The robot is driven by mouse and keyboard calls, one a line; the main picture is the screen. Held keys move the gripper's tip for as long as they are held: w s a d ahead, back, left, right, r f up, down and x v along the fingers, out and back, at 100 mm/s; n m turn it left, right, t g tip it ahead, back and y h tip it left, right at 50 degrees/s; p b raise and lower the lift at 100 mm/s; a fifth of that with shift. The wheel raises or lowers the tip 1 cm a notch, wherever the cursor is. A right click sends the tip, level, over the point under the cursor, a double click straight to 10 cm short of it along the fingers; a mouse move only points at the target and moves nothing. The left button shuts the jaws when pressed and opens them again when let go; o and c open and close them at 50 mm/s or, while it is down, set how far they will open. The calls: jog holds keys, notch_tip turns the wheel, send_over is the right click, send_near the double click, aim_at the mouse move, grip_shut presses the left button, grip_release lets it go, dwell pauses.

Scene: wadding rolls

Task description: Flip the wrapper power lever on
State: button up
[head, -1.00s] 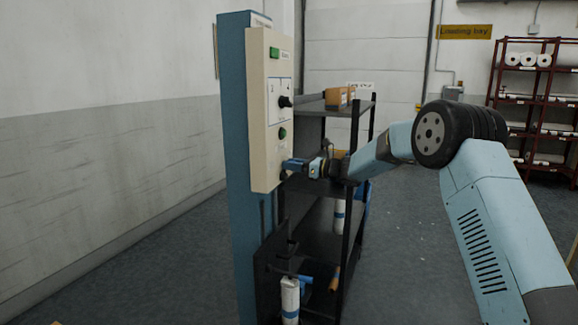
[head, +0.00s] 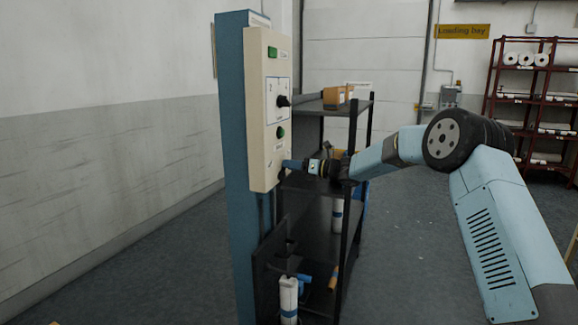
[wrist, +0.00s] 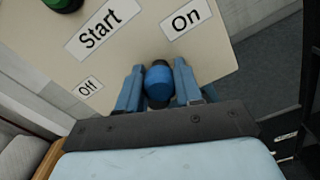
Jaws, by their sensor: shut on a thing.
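The wrapper control panel (head: 266,75) is a cream box on a blue post, left of centre in the head view. In the wrist view, the lever's round blue knob (wrist: 158,84) sits between the two blue fingers of my gripper (wrist: 158,76). The fingers are closed on it from both sides. In the head view, my gripper (head: 293,164) is at the panel's lower part and hides the lever. The lever's base is hidden.
A green button (head: 281,132) and a black rotary switch (head: 284,101) are above my gripper on the panel. A dark shelf rack (head: 352,130) stands close behind the gripper. A red rack (head: 492,90) is far right. Floor between them is open.

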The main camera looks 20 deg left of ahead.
jog(key=shift+w+r, duration=0.1)
jog(key=shift+w, duration=0.05)
jog(key=o, duration=1)
jog(key=shift+o, duration=0.2)
jog(key=shift+d, duration=0.15)
jog(key=s+d, duration=0.1)
jog(key=d, duration=1.2)
jog(key=shift+d+f, duration=0.2)
jog(key=shift+d, duration=0.05)
